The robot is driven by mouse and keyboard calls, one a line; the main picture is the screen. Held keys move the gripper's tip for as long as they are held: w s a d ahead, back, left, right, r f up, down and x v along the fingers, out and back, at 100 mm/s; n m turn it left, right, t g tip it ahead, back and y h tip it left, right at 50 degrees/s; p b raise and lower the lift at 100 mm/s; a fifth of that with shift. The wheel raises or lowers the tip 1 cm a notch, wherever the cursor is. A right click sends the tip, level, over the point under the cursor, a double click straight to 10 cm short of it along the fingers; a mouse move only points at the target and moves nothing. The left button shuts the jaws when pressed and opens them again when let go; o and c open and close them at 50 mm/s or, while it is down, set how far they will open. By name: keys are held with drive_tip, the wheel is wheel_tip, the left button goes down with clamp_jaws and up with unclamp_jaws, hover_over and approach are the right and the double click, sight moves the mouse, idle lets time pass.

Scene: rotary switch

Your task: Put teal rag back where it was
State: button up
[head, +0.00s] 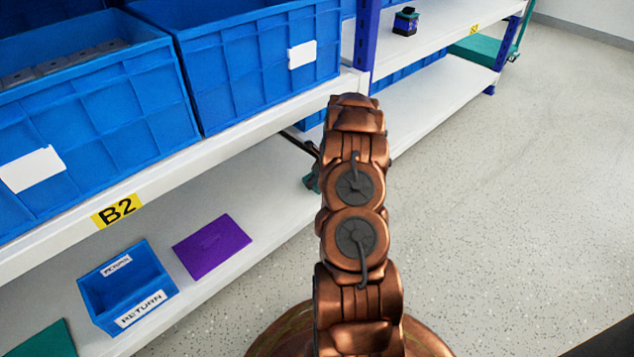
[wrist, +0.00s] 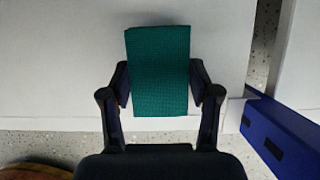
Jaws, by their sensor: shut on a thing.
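The teal rag (wrist: 159,70) is a folded, textured cloth between the two fingers of my gripper (wrist: 159,88) in the wrist view. The gripper is shut on it, with a finger against each side. A white shelf surface lies behind the rag in that view; I cannot tell whether the rag touches it.
On the lower shelf (head: 285,185) lie a purple cloth (head: 212,247), a blue bin labelled RETURN (head: 128,285) and a teal flat piece (head: 45,342). Large blue crates (head: 262,60) fill the shelf above, marked B2. A blue post (wrist: 285,135) stands right of the gripper. The floor at right is clear.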

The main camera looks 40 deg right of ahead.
drive_tip(key=shift+f, duration=0.1)
drive_tip(key=o, duration=1)
drive_tip(key=p+v, duration=0.5)
drive_tip(key=v, duration=0.7)
